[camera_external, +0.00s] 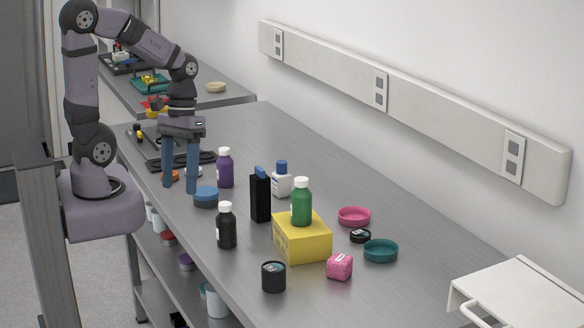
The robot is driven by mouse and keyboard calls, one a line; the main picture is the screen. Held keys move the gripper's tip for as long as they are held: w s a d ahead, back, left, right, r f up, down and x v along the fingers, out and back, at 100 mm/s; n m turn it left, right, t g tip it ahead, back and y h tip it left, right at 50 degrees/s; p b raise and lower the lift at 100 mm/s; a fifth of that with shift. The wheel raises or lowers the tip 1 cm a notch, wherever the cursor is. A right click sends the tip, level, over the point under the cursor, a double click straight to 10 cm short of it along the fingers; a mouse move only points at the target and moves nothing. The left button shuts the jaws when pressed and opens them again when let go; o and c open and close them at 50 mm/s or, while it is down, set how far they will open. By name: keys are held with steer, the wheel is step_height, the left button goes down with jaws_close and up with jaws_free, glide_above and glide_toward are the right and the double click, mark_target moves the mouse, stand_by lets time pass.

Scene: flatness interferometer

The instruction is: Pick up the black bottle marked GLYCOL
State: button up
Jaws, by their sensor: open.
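A black bottle (227,229) with a white cap stands upright on the grey bench, left of the yellow box. Its label is too small to read, so I cannot confirm the marking GLYCOL. My gripper (179,188) has two blue fingers pointing down, apart and with nothing held between them. It is up and to the left of the black bottle in the picture, near a blue round container and a purple bottle.
A blue round container (206,197) and a tall black box (260,196) stand near the bottle. A green bottle (301,204) stands on the yellow box (301,242). A black jar (273,277) is in front. A purple bottle (225,169) stands behind.

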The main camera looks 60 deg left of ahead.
steer(key=w+d+f+n+t+h+b, duration=0.1)
steer(key=w+f+n+t+h+b, duration=0.15)
steer(key=n+h+b, duration=0.8)
steer(key=w+a+r+n+t+h+b, duration=0.1)
steer(key=w+a+r+n+t, duration=0.15)
steer(key=a+n+t, duration=0.3)
steer(key=w+a+r+n+t+h+b, duration=0.1)
steer(key=w+a+r+n+t+b, duration=0.1)
steer(key=w+a+n+t, duration=0.35)
glide_toward(226, 228)
steer(key=w, duration=0.1)
steer(key=w+a+g, duration=0.1)
steer(key=w, duration=0.1)
steer(key=shift+p+x, duration=0.6)
steer(key=shift+x, duration=0.3)
steer(key=shift+w+d+f, duration=0.1)
steer(key=shift+d, duration=0.1)
steer(key=shift+w+d+p, duration=0.2)
steer(key=shift+d+p, duration=0.15)
steer(key=shift+d, duration=0.05)
steer(key=shift+f+p+x, duration=0.2)
steer(key=shift+p+x, duration=0.75)
steer(key=shift+x, duration=1.2)
steer(key=shift+c, duration=0.3)
